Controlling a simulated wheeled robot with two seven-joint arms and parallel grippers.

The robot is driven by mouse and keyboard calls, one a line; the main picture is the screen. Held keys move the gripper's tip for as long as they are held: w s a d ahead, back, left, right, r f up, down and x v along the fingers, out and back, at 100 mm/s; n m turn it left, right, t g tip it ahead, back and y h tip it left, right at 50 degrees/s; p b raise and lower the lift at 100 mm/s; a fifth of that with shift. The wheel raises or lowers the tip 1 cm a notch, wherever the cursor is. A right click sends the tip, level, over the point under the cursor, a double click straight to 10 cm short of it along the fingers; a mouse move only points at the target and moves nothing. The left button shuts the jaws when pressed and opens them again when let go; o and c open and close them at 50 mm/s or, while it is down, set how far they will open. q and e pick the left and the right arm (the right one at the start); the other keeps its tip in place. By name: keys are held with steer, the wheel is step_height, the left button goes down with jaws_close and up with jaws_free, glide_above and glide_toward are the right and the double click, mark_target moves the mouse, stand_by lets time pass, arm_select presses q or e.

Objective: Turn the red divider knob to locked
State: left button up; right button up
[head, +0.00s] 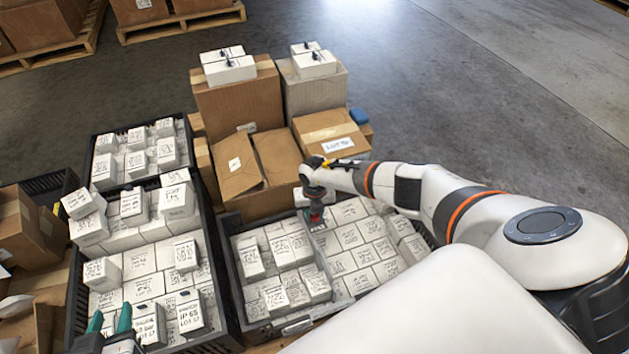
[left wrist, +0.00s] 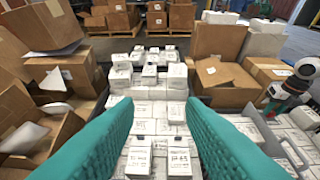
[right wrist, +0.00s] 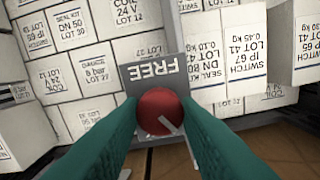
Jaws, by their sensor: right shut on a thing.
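The red divider knob (right wrist: 160,111) sits on a dark plate (right wrist: 133,75) that reads FREE, upside down in the right wrist view. A pale line on the knob slants toward the lower right of that view. My right gripper (right wrist: 158,122) is shut on the knob, one teal finger on each side. In the head view my right gripper (head: 316,217) reaches down over the crate, and its fingers hide most of the knob. My left gripper (head: 110,325) is open at the lower left. In the left wrist view its fingers (left wrist: 160,110) are apart with nothing between them.
The black crate (head: 284,328) holds white labelled boxes on both sides of the divider. Another black crate (head: 218,262) of white boxes stands to its left. Cardboard cartons (head: 238,103) stand behind, one with open flaps. Grey floor (head: 480,120) is clear at the back right.

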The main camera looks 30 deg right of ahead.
arm_select(q)
steer(key=shift+s+a+f+g+y+p, duration=0.2)
steer(key=shift+s+a+f+g, duration=0.15)
steer(key=shift+s+f+g, duration=0.35)
steer(key=shift+s+a+f+g+y+p, duration=0.2)
steer(key=shift+s+a+f+g, duration=0.1)
steer(key=shift+s+f+g, duration=0.4)
arm_select(e)
steer(key=shift+m, duration=0.8)
steer(key=o, duration=1)
steer(key=shift+c, duration=0.2)
steer(key=shift+r, duration=0.1)
